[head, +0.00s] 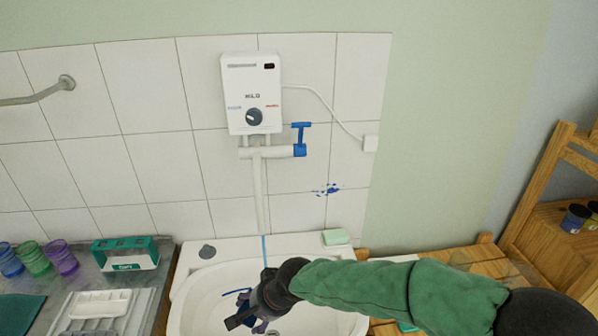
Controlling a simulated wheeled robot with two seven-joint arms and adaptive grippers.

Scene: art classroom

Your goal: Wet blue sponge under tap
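My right arm, in a green sleeve, comes in from the right. Its dark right gripper (248,318) is low over the white sink (187,291), pointing down and left. Dark blue patches show at its fingers, but I cannot tell whether they are a sponge or gripper parts. No blue sponge can be made out clearly. A thin blue stream (264,249) runs down from the white tap pipe (257,190) towards the basin, behind the gripper. The blue tap handle (301,128) is on the right of the pipe. My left gripper is not in view.
A white water heater (252,95) hangs on the tiled wall. Pale green soap (336,237) lies on the sink's back rim. Left counter: coloured cups (62,258), a teal box (125,254) and a white tray (101,303). A wooden shelf (560,225) stands right.

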